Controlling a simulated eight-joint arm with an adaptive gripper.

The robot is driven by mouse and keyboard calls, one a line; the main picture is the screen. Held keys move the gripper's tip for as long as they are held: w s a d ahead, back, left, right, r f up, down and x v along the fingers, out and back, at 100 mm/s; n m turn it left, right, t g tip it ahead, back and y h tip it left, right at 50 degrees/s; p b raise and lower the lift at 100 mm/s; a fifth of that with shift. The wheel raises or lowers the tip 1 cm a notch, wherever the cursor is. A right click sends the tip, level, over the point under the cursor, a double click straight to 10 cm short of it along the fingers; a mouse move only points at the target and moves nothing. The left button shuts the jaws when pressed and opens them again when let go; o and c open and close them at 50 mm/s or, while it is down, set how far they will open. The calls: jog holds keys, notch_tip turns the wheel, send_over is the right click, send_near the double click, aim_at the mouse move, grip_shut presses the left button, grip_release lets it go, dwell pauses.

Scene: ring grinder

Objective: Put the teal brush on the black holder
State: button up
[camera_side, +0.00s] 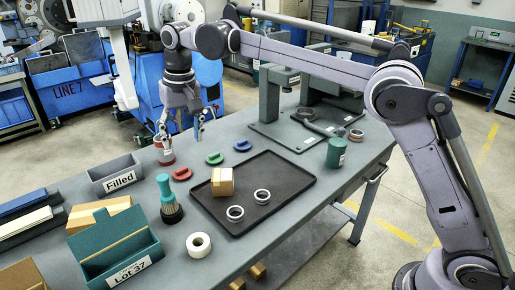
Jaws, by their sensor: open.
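My gripper (183,136) is open and empty, pointing down above the far side of the bench. It is beyond the brush and apart from it, close to a red-and-white jar (165,155) in the picture. A dark ring-shaped piece with a short arm (305,115) lies by the grey press at the back.
A black tray (290,205) holds a cardboard box (222,182) and two rings. A grey "Filled" bin (116,174), teal "Lot 37" box (118,252), white roll (199,245) and green cylinder (336,152) stand around it. Red and green pieces lie behind the tray.

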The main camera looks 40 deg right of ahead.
jog(key=s+d+r+n+t, duration=0.1)
jog(key=s+d+r+t, duration=0.15)
jog(key=s+d, duration=1)
jog(key=s+d+f+t, duration=0.1)
jog(key=s+d+f, duration=0.2)
jog(key=s+f, duration=0.2)
jog(key=s+d+f+t, duration=0.2)
jog(key=s+d+f, duration=0.2)
jog(key=s, duration=0.6)
notch_tip(320, 180, down, 2)
jog(key=shift+f+n, duration=0.1)
jog(key=shift+n, duration=0.3)
